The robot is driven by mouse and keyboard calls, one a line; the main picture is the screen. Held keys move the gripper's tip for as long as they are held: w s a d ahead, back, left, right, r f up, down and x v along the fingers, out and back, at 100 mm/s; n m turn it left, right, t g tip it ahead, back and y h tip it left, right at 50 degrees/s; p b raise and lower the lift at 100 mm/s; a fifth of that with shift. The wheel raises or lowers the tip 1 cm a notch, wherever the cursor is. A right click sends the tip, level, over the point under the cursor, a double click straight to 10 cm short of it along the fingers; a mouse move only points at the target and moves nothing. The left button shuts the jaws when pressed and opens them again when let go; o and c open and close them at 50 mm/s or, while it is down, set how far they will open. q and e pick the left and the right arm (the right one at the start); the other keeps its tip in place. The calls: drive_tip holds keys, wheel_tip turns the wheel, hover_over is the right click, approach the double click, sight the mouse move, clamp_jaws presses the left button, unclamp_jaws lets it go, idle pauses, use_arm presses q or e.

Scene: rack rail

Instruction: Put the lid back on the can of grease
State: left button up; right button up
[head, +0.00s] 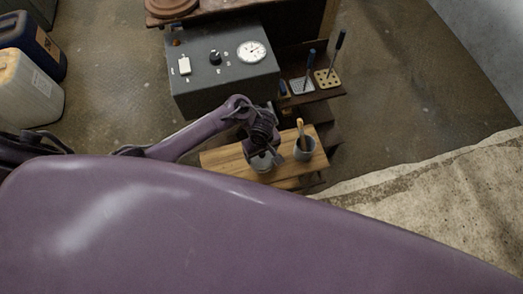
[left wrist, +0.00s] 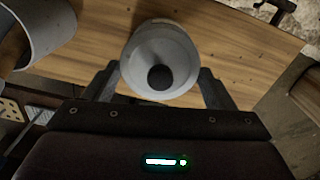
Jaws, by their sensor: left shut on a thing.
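My left gripper (head: 263,151) is above a wooden board, pointing down. In the left wrist view its two fingers (left wrist: 159,84) stand on either side of a round pale grey piece with a dark round knob, which I take for the lid (left wrist: 160,49). The gripper is shut on it. A grey rounded body (head: 261,163) shows under the gripper in the head view. I cannot tell whether the lid is apart from a can below it. A grey open can (head: 304,150) with a wooden-handled tool stands beside it to the right; it also shows in the left wrist view (left wrist: 48,30). My right gripper is not in view.
The wooden board (head: 222,160) is mostly clear to the left of the gripper. A grey control box (head: 222,68) with a dial stands behind it. Small tool holders (head: 327,79) are at the back right. Jerrycans (head: 30,90) stand far left. My purple body fills the front.

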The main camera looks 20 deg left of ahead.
use_arm(q)
drive_tip(key=shift+f+p, duration=0.2)
drive_tip(key=shift+p, duration=0.1)
idle(0.9)
drive_tip(key=shift+p, duration=0.35)
idle(0.5)
drive_tip(key=o, duration=1)
drive_tip(key=shift+r+p, duration=3.55)
drive_tip(key=shift+p, duration=0.75)
